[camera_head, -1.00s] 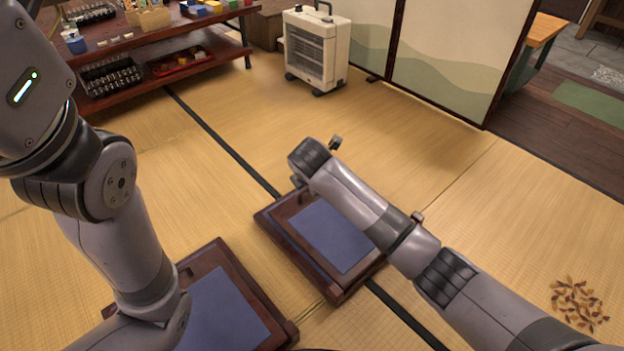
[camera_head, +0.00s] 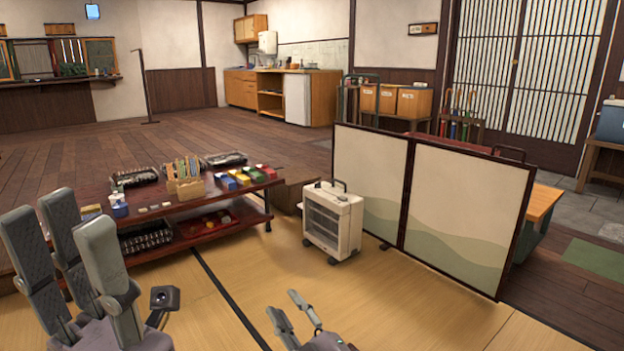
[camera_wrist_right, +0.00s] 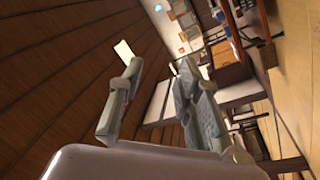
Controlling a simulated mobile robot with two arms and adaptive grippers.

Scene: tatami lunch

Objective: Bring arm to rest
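My left gripper (camera_head: 60,222) is at the lower left of the head view. Its grey fingers point up, stand apart and hold nothing. It appears in front of the low shelf table's left end. My right gripper (camera_head: 284,303) is at the bottom middle of the head view, over the tatami (camera_head: 385,300). Its two fingers are apart and empty. In the right wrist view the right gripper (camera_wrist_right: 158,78) also shows a gap between its fingers with nothing held. Most of both arms is out of view.
A dark low shelf table (camera_head: 200,207) with boxes and trays stands at left. A white heater (camera_head: 332,222) stands mid-view, beside a folding screen (camera_head: 455,205). Tatami is clear in front of the heater. A wooden counter (camera_head: 322,92) is at the back.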

